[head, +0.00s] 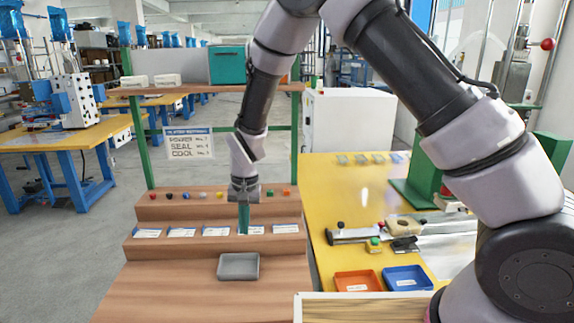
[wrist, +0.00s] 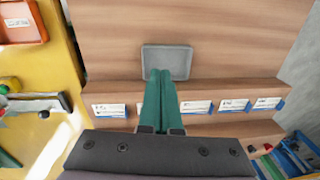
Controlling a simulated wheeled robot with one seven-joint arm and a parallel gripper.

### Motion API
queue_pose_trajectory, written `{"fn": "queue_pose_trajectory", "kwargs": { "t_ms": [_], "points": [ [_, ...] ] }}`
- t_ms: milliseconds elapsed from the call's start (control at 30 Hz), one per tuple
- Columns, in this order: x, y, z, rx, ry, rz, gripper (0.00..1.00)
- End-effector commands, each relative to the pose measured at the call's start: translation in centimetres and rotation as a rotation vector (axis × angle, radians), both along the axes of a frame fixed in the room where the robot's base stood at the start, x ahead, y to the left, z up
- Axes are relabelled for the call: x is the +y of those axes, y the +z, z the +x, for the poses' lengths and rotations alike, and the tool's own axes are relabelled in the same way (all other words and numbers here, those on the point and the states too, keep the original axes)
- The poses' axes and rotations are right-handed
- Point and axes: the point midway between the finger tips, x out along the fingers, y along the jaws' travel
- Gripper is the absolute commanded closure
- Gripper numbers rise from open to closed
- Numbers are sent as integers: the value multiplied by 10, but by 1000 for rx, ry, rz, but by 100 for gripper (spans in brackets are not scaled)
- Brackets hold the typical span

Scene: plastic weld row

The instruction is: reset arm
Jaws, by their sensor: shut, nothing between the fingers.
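My gripper (head: 244,220) hangs pointing down from my arm over the stepped wooden rack, in front of the row of labels. Its green fingers are together with nothing between them. In the wrist view the closed fingers (wrist: 160,98) reach toward the grey tray (wrist: 168,61), and their tips overlap its near edge in the picture. In the head view the grey tray (head: 239,267) lies empty on the lower wooden surface, below and in front of the gripper, apart from it.
Labelled cards (head: 182,232) line the middle step, and small coloured knobs (head: 187,195) line the upper step. On the yellow table (head: 330,199) at right are an orange bin (head: 357,282), a blue bin (head: 407,278) and a clamp-like tool (head: 350,235). A wooden box edge (head: 360,296) stands in front.

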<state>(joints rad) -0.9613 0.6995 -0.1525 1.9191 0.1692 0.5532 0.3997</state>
Motion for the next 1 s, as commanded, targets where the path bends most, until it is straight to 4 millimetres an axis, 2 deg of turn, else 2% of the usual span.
{"fn": "queue_pose_trajectory", "kwargs": {
  "t_ms": [33, 200, 300, 433, 567, 700, 833, 1000],
  "points": [
    [-16, 33, 15, -14, -31, 33, 100],
    [-75, 123, 41, -54, -100, 116, 100],
    [-115, 171, 47, -88, -139, 157, 100],
    [-168, 226, 45, -141, -185, 203, 100],
    [-221, 273, 30, -204, -230, 238, 100],
    [-274, 313, 4, -282, -274, 259, 100],
    [-316, 340, -28, -360, -315, 266, 100],
    [-357, 360, -73, -459, -363, 253, 100]
  ]
}}
